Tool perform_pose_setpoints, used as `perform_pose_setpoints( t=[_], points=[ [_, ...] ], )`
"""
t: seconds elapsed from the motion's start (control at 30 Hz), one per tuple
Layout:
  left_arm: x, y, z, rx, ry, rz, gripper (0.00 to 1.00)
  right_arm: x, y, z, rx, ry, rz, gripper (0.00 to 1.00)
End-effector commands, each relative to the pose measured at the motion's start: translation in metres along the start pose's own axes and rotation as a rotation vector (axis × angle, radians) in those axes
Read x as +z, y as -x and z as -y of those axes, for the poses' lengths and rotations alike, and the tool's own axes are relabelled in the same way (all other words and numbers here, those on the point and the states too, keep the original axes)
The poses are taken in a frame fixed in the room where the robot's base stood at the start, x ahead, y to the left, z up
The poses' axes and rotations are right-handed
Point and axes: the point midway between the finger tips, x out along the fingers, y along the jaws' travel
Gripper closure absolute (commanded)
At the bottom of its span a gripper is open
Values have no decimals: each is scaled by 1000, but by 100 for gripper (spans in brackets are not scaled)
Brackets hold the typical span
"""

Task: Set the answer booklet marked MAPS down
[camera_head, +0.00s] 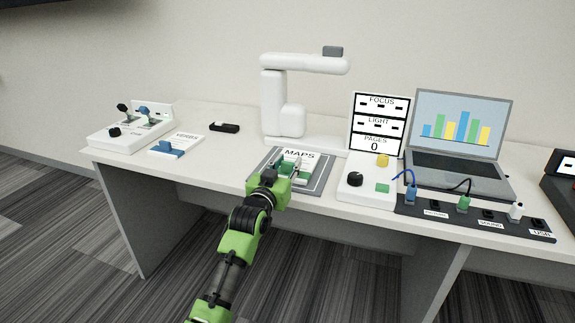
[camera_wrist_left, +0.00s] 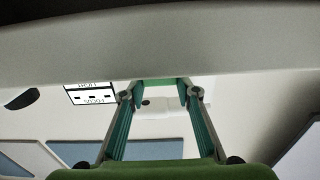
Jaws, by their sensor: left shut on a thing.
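The answer booklet marked MAPS (camera_head: 301,155) is white with a green grip block (camera_head: 293,172). It is over the grey mat (camera_head: 322,183) under the white document camera; I cannot tell whether it touches the mat. My left gripper (camera_head: 287,171) reaches in from the front and is shut on the booklet's green grip block. In the left wrist view the fingers of my left gripper (camera_wrist_left: 163,108) run to a green piece between their tips. The gripper hides part of the booklet's front. My right gripper is not in view.
The document camera (camera_head: 286,120) arches above the mat. A control box (camera_head: 367,189) with a FOCUS panel (camera_head: 380,105) and a laptop (camera_head: 455,140) stand to the right. The VERSES booklet (camera_head: 185,140) and a white rack (camera_head: 125,133) are at left.

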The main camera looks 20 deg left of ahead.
Motion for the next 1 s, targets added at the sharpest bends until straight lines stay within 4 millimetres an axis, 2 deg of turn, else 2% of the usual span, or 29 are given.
perform_pose_setpoints(
  t=[0.17,0.2,0.23,0.67,0.77,1.0],
  points=[
    [3,0,0,0,0,-1,94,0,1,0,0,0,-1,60],
    [2,0,0,0,0,0,63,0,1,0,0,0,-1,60],
    [2,0,0,0,0,0,55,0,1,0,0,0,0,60],
    [-2,1,0,0,0,-1,54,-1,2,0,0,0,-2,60],
    [-1,10,0,0,0,-1,54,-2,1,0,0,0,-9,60],
    [-1,50,0,0,0,0,54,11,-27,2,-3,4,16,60]
  ],
)
